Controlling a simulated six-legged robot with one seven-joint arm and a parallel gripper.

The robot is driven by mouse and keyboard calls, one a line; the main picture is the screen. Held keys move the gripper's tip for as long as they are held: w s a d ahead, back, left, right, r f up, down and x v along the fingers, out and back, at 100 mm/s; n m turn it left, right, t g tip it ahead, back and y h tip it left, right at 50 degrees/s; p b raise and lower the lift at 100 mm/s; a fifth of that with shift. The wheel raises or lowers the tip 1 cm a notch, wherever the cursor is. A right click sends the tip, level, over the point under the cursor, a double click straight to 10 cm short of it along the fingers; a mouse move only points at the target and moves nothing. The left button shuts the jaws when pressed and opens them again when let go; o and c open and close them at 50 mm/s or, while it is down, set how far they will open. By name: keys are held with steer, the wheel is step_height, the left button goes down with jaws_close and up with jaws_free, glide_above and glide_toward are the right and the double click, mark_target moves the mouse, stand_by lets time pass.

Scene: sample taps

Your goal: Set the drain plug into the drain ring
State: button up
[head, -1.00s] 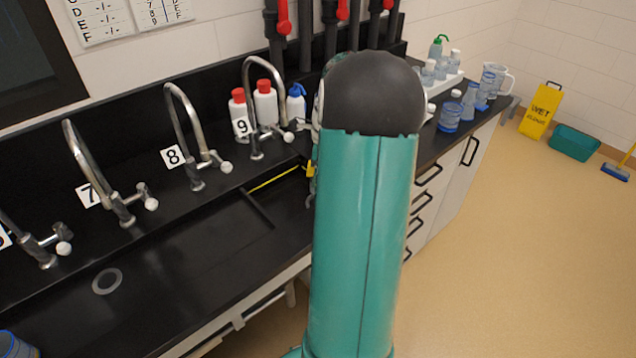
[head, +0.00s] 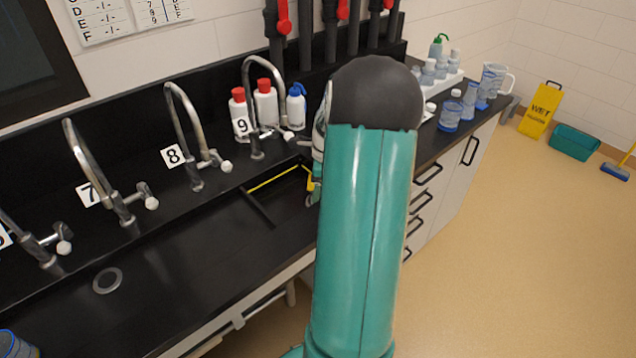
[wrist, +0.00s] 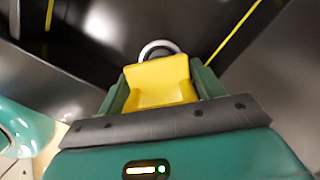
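In the wrist view my gripper (wrist: 160,88) has its green fingers on both sides of a yellow block, which I take to be the drain plug (wrist: 160,80). The fingers appear to press against its sides. A pale ring with a dark centre, which looks like the drain ring (wrist: 146,47), lies just beyond the block. The block covers its near part, so I cannot tell whether they touch. In the head view my arm hides most of the gripper, which is at the right end of the black sink.
Another round drain (head: 107,281) lies in the sink at left. A dark divider (head: 257,207) and a yellow line (head: 275,181) border the right-hand section. Taps, red-capped bottles (head: 265,103) and a blue-topped bottle (head: 297,106) stand behind.

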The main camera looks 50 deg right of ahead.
steer(key=shift+o, duration=0.7)
steer(key=shift+r, duration=0.1)
step_height(320, 180, up, 12)
steer(key=s+d, duration=0.1)
steer(key=shift+s+r, duration=0.2)
steer(key=shift+s, duration=0.05)
steer(key=shift+s, duration=0.1)
